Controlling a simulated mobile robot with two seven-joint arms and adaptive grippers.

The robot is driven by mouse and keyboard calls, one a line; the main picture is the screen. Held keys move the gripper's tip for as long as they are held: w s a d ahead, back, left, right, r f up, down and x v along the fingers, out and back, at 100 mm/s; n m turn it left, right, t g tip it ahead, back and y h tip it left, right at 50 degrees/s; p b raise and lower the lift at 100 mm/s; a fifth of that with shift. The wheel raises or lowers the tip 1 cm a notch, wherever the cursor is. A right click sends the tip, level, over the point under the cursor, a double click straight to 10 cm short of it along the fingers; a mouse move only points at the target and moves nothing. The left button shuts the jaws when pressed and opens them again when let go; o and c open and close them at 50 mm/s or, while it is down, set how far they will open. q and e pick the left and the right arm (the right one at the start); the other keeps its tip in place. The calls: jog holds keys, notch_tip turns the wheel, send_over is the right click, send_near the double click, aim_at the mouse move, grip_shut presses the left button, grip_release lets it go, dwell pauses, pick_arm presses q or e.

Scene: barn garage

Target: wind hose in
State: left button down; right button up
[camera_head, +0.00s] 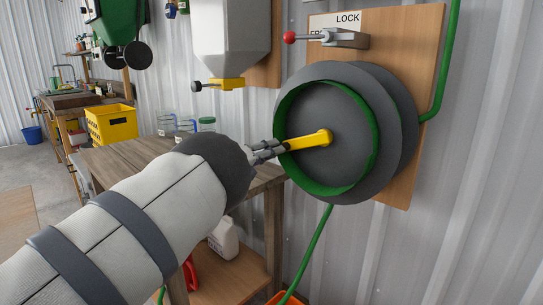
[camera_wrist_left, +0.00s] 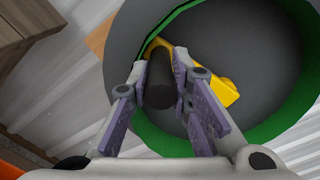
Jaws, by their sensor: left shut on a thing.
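A grey hose reel (camera_head: 352,125) with a green ring of hose is mounted on a wooden board (camera_head: 404,60) on the wall. A yellow crank (camera_head: 312,140) runs from the reel's middle toward the left. My left gripper (camera_head: 272,152) is at the crank's left end. In the left wrist view its fingers (camera_wrist_left: 166,80) are shut on the crank's black handle (camera_wrist_left: 160,82), with the yellow arm (camera_wrist_left: 222,92) behind it. The green hose (camera_head: 310,252) hangs below the reel. A lever with a red knob (camera_head: 290,38) sits above it under a LOCK label (camera_head: 347,18). My right gripper is not in view.
A wooden table (camera_head: 130,158) stands left of the reel, behind my left arm, with jars (camera_head: 206,125) on it. A white hopper (camera_head: 231,40) hangs above. A white jug (camera_head: 224,238) and an orange container (camera_head: 284,298) are low down.

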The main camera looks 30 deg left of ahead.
pick_arm(q)
jog(key=shift+a+r, duration=0.1)
jog(key=shift+a, duration=0.05)
jog(key=c, duration=1.4)
grip_release()
jog(key=shift+c, duration=0.2)
jog(key=v, duration=1.2)
jog(key=shift+s, duration=0.1)
